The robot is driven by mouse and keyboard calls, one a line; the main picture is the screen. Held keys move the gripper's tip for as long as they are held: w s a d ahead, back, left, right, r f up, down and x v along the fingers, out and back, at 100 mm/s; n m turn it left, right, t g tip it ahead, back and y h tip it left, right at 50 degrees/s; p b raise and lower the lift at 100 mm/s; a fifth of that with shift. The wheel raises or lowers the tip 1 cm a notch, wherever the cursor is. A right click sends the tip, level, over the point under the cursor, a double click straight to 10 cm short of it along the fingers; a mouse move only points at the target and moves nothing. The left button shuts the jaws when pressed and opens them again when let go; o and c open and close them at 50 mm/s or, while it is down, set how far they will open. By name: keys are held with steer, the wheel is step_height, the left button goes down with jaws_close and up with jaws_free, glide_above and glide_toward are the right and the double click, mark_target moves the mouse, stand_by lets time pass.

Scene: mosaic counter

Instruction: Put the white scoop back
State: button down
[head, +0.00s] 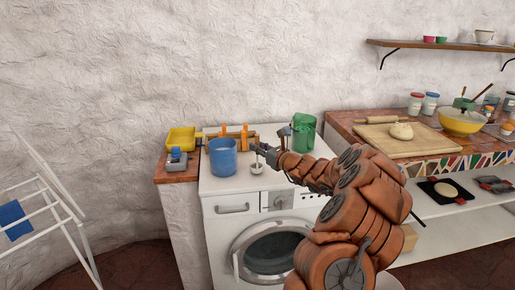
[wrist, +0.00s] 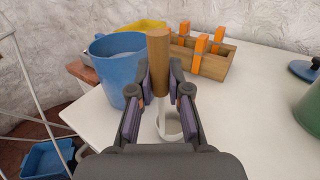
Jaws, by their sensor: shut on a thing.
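The white scoop has a wooden handle (wrist: 158,60) and a small white bowl, which shows in the head view (head: 257,169). My gripper (wrist: 159,88) is shut on the scoop, with one finger on each side of its handle. The handle points up and the bowl hangs below, over the white top of the washing machine (head: 245,187). I cannot tell whether the bowl touches that top. In the head view my gripper (head: 266,152) is just right of the blue bucket (head: 222,160).
A wooden box with orange-handled things (wrist: 211,63) stands behind the scoop. A green jug (head: 303,135) stands to the right. A yellow container (head: 181,137) and a small grey-blue item (head: 177,157) are at the left.

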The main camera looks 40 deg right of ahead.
steer(key=shift+f, duration=0.3)
steer(key=c, duration=1.1)
jaws_free()
steer(key=s, duration=0.4)
steer(key=s+d+b, duration=0.1)
steer(key=s, duration=0.7)
steer(key=shift+d, duration=0.3)
